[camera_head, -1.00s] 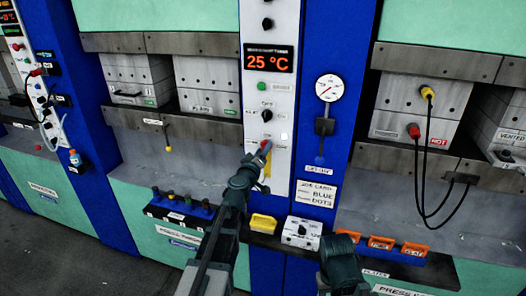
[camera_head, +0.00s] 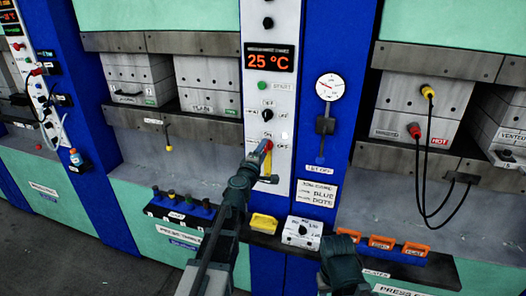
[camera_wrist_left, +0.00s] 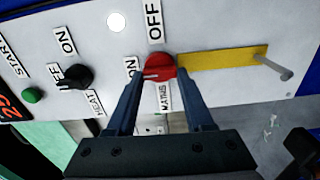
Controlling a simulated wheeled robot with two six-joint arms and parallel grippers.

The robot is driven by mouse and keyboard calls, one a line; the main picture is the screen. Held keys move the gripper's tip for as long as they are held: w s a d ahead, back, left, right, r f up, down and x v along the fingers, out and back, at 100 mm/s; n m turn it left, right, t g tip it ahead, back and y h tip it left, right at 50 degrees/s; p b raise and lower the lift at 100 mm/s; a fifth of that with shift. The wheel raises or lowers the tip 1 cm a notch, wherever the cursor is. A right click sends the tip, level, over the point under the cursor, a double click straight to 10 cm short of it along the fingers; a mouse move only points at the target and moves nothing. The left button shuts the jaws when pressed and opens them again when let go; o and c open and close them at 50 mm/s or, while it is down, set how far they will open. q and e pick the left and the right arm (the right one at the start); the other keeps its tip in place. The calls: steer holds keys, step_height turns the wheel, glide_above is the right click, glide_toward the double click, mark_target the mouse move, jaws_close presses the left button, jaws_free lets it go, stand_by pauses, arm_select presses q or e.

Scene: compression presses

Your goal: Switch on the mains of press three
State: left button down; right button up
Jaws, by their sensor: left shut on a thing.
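The mains knob is red and sits on press three's white control panel; in the left wrist view it (camera_wrist_left: 160,67) has an OFF label above it, an ON label at its left and a MAINS label below. A pale line on the knob's face lies roughly sideways, its end toward the ON label. My left gripper (camera_wrist_left: 157,72) is shut on the knob, a finger on each side. In the head view the gripper (camera_head: 262,150) reaches up to the panel and mostly hides the knob. My right gripper's fingers do not show.
Above the knob are a black heat knob (camera_head: 267,115), a green start button (camera_head: 262,86) and a 25 °C display (camera_head: 269,58). A yellow strip (camera_wrist_left: 220,58) and metal pin lie beside the knob.

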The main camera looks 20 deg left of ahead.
arm_select(q)
steer(key=shift+n, duration=0.3)
steer(key=shift+c, duration=1.4)
jaws_free()
